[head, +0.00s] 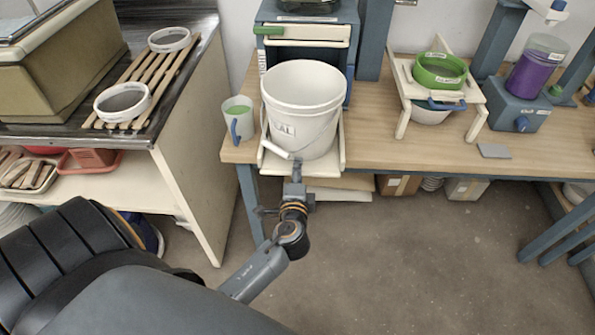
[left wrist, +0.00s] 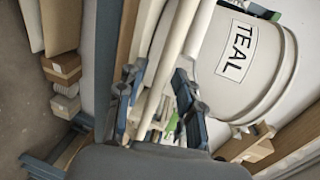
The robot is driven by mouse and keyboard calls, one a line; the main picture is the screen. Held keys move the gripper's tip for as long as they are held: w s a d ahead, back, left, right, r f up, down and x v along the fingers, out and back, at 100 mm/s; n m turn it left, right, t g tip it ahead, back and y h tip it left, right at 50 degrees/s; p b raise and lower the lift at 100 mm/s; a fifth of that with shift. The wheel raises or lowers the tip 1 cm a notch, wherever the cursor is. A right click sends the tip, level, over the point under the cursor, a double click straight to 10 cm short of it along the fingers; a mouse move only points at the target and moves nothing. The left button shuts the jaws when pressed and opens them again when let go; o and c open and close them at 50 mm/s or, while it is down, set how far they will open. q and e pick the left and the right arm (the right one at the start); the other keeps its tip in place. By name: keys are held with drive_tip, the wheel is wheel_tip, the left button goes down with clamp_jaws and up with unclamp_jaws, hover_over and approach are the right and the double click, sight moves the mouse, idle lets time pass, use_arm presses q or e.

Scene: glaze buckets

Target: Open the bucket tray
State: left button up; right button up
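The bucket tray (head: 327,167) is a cream board that juts out past the wooden table's front edge, with a pale handle bar (head: 275,150) at its front. A large white bucket (head: 305,105) stands upright on it; its label reads TEAL in the left wrist view (left wrist: 240,60). My left gripper (head: 297,172) is at the tray's front edge, below the bucket. In the left wrist view its two fingers (left wrist: 157,90) are apart, with cream bars running between them. Whether they touch the bar is hard to tell. My right gripper is not in view.
A stand with a green sieve (head: 440,70) is to the right. Boxes (head: 398,185) lie under the table. The floor in front is clear.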

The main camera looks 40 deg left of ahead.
use_arm(q)
drive_tip(key=v, duration=1.2)
drive_tip(key=shift+f, duration=0.1)
drive_tip(key=s+d+f+n+g+h, duration=0.1)
drive_tip(key=s+d+f+g+h, duration=0.15)
drive_tip(key=f, duration=0.85)
drive_tip(key=s+d+f+g+h, duration=0.15)
drive_tip(key=s+f, duration=0.25)
drive_tip(key=f, duration=0.7)
drive_tip(key=s+d+f+n+g+h, duration=0.1)
drive_tip(key=s+d+f+g+h, duration=0.2)
drive_tip(key=f, duration=0.8)
drive_tip(key=s+a+f+n+g, duration=0.2)
drive_tip(key=s+f, duration=0.5)
drive_tip(key=s, duration=0.4)
drive_tip(key=s+a+f+n+g+h, duration=0.1)
drive_tip(key=s+a+f+n+g, duration=0.1)
drive_tip(key=s+f+n, duration=0.3)
drive_tip(key=s+f+g, duration=0.1)
drive_tip(key=s+f, duration=0.2)
drive_tip(key=s, duration=0.4)
drive_tip(key=shift+a, duration=0.35)
